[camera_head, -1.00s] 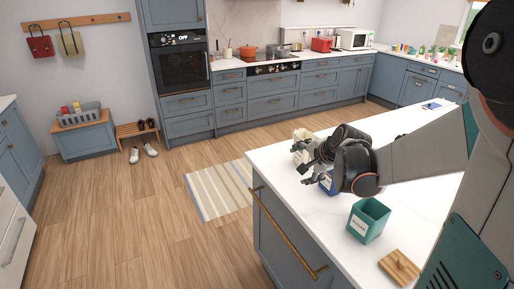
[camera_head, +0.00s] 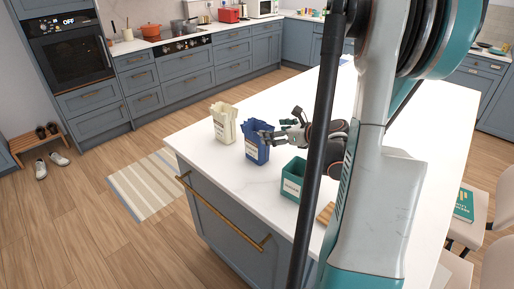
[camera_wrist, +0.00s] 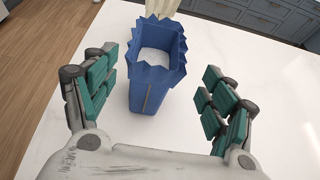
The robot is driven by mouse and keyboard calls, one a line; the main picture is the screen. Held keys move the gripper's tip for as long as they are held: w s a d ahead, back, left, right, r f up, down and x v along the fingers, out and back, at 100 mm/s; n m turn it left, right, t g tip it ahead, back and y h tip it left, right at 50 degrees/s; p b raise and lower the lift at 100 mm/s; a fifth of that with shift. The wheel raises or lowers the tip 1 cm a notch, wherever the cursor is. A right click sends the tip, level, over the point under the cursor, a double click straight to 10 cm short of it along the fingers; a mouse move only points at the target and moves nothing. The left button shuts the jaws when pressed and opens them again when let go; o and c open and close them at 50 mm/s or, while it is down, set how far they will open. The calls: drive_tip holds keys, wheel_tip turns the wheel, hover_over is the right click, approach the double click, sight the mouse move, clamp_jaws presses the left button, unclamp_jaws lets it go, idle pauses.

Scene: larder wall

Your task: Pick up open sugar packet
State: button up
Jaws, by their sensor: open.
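An open blue packet (camera_head: 257,150) with a jagged torn top stands upright on the white island top, near its edge. In the wrist view the blue packet (camera_wrist: 152,92) shows white grainy contents inside. My gripper (camera_head: 280,132) is open, just right of the blue packet in the head view. In the wrist view my gripper (camera_wrist: 160,78) has its teal-padded fingers spread wide on either side of the packet, with clear gaps. Nothing is held. I cannot read the blue packet's label.
A cream open packet (camera_head: 223,124) stands just beyond the blue one; its edge (camera_wrist: 160,8) shows in the wrist view. A teal labelled canister (camera_head: 292,181) and a wooden lid (camera_head: 326,213) are nearer. The island top (camera_head: 225,170) is otherwise clear around them.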

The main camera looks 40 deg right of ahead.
sight(257, 132)
drive_tip(key=x, duration=0.3)
drive_tip(key=b+x, duration=0.1)
drive_tip(key=x, duration=0.2)
drive_tip(key=b+x, duration=0.1)
drive_tip(key=x, duration=0.2)
drive_tip(key=shift+w+a+f, duration=0.15)
drive_tip(key=shift+a+f, duration=0.15)
drive_tip(key=shift+a, duration=0.05)
clamp_jaws()
